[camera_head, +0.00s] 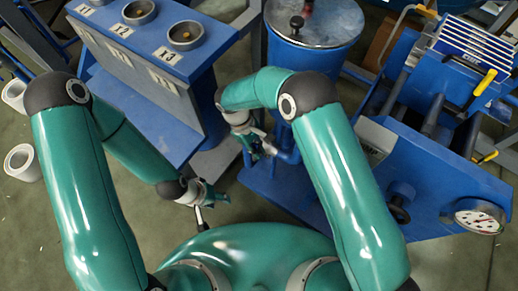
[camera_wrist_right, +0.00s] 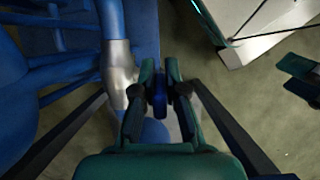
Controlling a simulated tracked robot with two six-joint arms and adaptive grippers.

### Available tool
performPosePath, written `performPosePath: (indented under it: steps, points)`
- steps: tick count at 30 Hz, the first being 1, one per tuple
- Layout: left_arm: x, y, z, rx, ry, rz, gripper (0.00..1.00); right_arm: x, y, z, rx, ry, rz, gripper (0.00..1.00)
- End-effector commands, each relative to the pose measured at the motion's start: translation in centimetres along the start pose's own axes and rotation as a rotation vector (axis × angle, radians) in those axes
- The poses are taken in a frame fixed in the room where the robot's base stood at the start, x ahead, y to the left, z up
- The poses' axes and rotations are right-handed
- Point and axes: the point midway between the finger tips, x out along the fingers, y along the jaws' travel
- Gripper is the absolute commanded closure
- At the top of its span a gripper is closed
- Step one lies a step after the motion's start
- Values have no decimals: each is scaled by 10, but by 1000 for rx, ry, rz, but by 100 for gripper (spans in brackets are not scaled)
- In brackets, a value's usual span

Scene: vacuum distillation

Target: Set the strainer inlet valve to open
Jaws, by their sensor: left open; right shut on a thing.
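My right gripper (camera_head: 262,147) is at the piping low on the front of the blue tank (camera_head: 313,55). In the right wrist view its two green fingers (camera_wrist_right: 161,85) are shut on a narrow blue valve handle (camera_wrist_right: 160,106). A silver pipe fitting (camera_wrist_right: 119,72) on a blue pipe lies just left of the fingers. I cannot read from these frames whether the valve is open or closed, and much of its body is hidden. My left gripper (camera_head: 211,196) is open and empty, low over the floor, away from the valve.
A blue machine with a pressure gauge (camera_head: 479,219) and yellow-handled levers stands at the right. White rolls (camera_head: 20,162) lie at the far left. The floor between is clear.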

Motion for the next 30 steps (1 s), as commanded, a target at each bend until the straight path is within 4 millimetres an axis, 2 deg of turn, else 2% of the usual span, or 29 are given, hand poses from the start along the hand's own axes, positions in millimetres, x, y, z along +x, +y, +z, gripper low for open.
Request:
performPosePath:
  steps: [10,16,20,27,30]
  points:
    - [2,-1,0,0,0,0,52,2,-1,2,0,23,-2,100]
    - [10,-4,0,0,0,0,52,9,0,9,1,130,-3,100]
    - [24,-9,0,0,0,0,52,16,0,14,1,222,-3,100]
    - [63,-23,0,0,0,0,52,30,0,23,3,404,-3,100]
    - [73,-26,0,0,0,0,52,32,0,26,2,456,-3,100]
